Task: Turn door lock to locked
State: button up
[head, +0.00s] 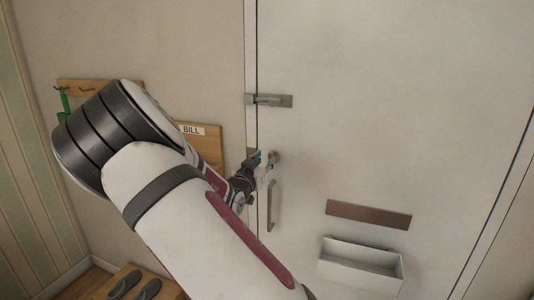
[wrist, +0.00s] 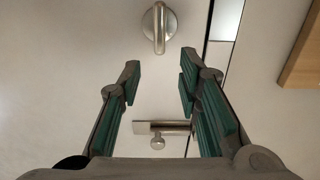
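The door lock (wrist: 158,28) is a round metal thumb-turn on the white door (head: 400,90). Its raised grip stands about upright in the wrist view, at the top centre. In the head view the lock (head: 273,157) is at the end of my gripper. My gripper (wrist: 160,72) is open and empty, with its green-padded fingers spread. In the wrist view the lock appears beyond the fingertips and between their lines; I see no contact. In the head view my gripper (head: 261,163) is partly hidden behind my arm and close to the lock.
A metal latch (head: 270,100) sits on the door edge above the lock; it also shows in the wrist view (wrist: 160,128). A vertical pull handle (head: 270,207) is below. A mail slot plate (head: 368,214) and white box (head: 360,265) are at right. Hooks (head: 88,87) are on the left wall.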

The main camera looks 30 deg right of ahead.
aim_at(271, 154)
jog(key=x, duration=0.7)
jog(key=shift+c, duration=0.6)
grip_shut()
